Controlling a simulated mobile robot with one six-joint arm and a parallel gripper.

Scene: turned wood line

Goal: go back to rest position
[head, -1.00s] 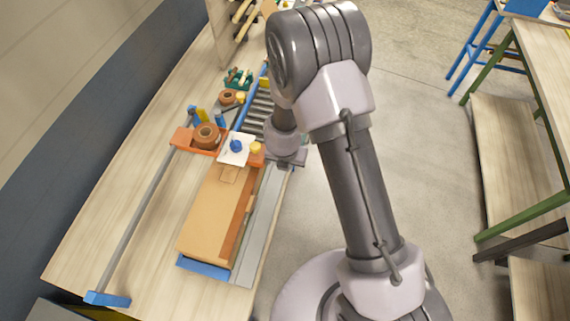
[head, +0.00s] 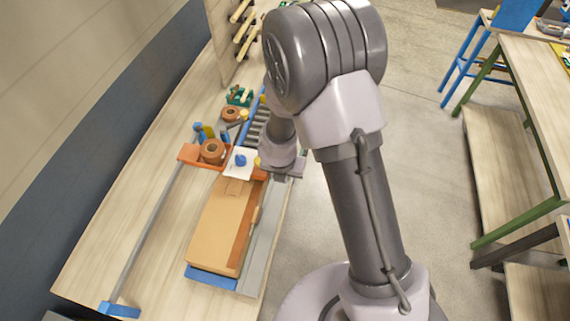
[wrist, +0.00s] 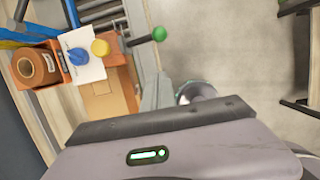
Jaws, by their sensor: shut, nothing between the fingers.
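My arm stands over the right edge of a wooden bench (head: 130,215) in the head view, its upper link bent over toward the bench. My gripper (head: 288,172) is at the lower end, beside the white card and above the grey rail, partly hidden by my wrist. It is shut and empty. No marker of a rest position shows.
An orange tray (head: 190,153) with a brown roll (head: 213,152) and a white card (head: 238,163) with a blue knob lie left of my gripper. Floor right of my arm is open.

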